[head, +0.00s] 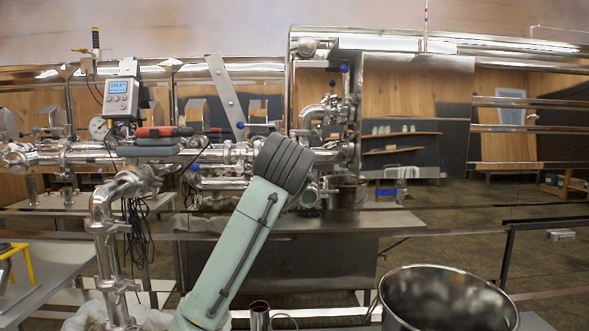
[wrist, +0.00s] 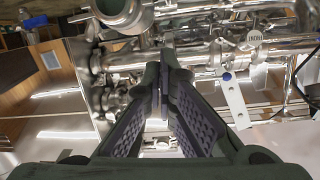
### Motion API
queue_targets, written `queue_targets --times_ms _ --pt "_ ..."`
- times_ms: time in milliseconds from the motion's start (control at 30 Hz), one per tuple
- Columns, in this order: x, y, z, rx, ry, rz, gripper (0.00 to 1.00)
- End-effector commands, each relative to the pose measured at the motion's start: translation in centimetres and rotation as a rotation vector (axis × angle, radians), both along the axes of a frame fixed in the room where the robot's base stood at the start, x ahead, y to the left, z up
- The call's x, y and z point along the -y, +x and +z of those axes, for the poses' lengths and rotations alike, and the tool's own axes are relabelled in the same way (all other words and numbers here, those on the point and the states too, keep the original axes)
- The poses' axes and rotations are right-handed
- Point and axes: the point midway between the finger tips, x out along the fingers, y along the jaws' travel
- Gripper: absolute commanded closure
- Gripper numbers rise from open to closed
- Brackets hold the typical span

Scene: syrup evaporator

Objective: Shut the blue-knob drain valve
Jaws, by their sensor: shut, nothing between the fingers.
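Several blue knobs show among the steel pipework, and I cannot tell which is the drain valve's. In the head view one blue knob (head: 344,68) tops an upright stem near the centre. Another blue knob (head: 240,125) is at the lower end of a slanted flat steel bar (head: 226,88). A third blue knob (head: 195,167) sits below the main pipe. The wrist view shows the flat bar (wrist: 236,103) and its blue knob (wrist: 227,77) to the right of my gripper (wrist: 165,62). My gripper is shut and empty, pointing at the pipework. In the head view my arm hides it.
A steel pot (head: 440,300) stands at front right. A metal cup (head: 260,316) is beside my arm. A grey meter (head: 121,98) and a red-and-black tool (head: 165,131) sit above the main pipe. Dark cables (head: 140,245) hang at left. Open floor (head: 455,215) shows at right.

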Motion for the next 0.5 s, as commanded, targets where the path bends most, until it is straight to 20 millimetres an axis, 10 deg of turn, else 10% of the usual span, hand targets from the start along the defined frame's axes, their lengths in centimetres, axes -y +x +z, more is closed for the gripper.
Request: queue_targets --times_ms 333,500 --pt "0.3 6.4 -1.3 -0.003 -0.002 0.000 1.00" --pt "-0.2 4.8 -3.5 0.000 -0.001 0.000 1.00"
